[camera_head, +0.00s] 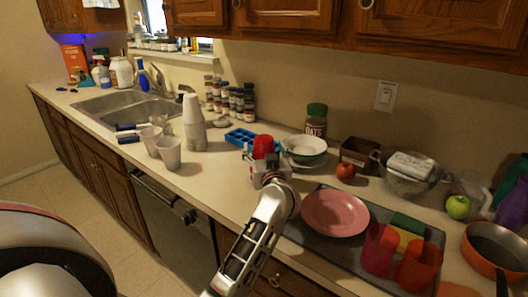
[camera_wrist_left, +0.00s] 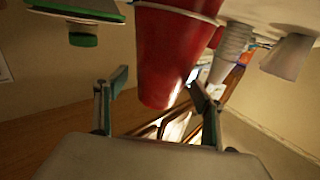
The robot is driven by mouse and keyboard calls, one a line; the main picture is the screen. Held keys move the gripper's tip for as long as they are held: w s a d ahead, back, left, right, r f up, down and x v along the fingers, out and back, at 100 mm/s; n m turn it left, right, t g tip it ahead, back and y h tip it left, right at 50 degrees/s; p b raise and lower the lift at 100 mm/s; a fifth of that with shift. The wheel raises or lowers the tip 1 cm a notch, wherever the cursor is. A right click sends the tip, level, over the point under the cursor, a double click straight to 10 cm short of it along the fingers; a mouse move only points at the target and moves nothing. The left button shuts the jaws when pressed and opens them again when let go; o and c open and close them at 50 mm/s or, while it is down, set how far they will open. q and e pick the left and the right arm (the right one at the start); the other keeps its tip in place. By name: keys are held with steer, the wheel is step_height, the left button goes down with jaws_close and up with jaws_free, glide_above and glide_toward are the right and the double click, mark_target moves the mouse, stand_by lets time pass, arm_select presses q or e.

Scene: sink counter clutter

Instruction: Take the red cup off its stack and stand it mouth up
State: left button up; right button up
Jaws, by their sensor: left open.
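The red cup (camera_head: 263,145) stands mouth down on the counter's middle, just beyond my left gripper (camera_head: 266,168). In the left wrist view, which is upside down, the red cup (camera_wrist_left: 172,55) fills the centre, its narrow base towards the gripper. A pale rim band shows at its wide end; what it rests on is mostly hidden. My left gripper (camera_wrist_left: 160,88) is open, its fingers apart on either side of the cup's base. I cannot tell whether they touch it. My right gripper is not in view.
A blue tray (camera_head: 239,138) and white bowl (camera_head: 305,147) are close behind. A pink plate (camera_head: 335,213) and translucent red cups (camera_head: 379,250) lie to the right.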

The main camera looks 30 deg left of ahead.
arm_select(q)
steer(key=shift+w+a, duration=0.3)
steer(key=shift+w, duration=0.1)
steer(key=shift+w+a, duration=0.1)
steer(key=shift+a, duration=0.05)
steer(key=c, duration=0.8)
steer(key=shift+r, duration=0.1)
step_height(320, 180, up, 13)
steer(key=p, duration=0.3)
steer(key=shift+r+p, duration=1.2)
steer(key=shift+r, duration=6.45)
